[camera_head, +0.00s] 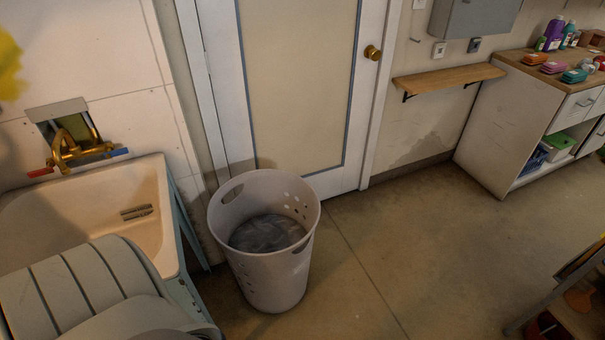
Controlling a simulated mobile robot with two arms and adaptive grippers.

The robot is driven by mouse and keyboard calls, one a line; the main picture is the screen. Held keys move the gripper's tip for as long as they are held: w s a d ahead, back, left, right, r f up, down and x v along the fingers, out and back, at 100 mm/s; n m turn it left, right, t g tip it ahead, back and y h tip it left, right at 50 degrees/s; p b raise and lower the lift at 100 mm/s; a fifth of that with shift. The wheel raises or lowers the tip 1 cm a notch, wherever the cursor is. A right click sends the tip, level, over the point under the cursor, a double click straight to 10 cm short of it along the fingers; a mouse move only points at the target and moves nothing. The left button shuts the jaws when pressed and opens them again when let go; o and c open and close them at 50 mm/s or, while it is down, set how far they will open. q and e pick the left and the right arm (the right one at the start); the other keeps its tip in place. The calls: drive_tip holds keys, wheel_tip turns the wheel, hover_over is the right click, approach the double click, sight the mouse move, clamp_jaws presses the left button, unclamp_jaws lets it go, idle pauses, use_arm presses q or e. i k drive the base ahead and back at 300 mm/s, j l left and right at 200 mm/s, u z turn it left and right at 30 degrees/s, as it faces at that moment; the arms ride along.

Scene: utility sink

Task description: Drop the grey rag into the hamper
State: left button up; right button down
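The hamper (287,274) is a pale, tapered plastic bin with round holes and cut-out handles. It stands upright on the floor beside the sink, in front of the door. Grey, crumpled cloth (267,232) lies inside it, below the rim. I cannot tell whether this is the grey rag or other laundry. No other grey rag shows clearly. Neither of my grippers is in view.
The utility sink (150,222) with a brass faucet (75,148) is at the left. A closed door (300,90) is behind the hamper. A wooden shelf (448,80) and a cabinet (515,120) stand right. The middle floor (410,240) is clear.

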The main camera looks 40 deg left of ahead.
sight(270, 251)
drive_tip(key=i+u, duration=0.4)
drive_tip(key=i+l+u, duration=0.15)
drive_tip(key=u, duration=0.25)
drive_tip(key=i+l+u, duration=0.25)
drive_tip(key=u, duration=0.2)
drive_tip(key=i+u, duration=0.15)
drive_tip(key=u, duration=0.25)
drive_tip(key=i+l+u, duration=0.15)
drive_tip(key=u, duration=0.2)
drive_tip(key=i+l+u, duration=0.15)
drive_tip(key=u, duration=0.25)
drive_tip(key=i+l+u, duration=0.1)
drive_tip(key=u, duration=0.25)
drive_tip(key=i+l+u, duration=0.25)
drive_tip(key=l+u, duration=0.25)
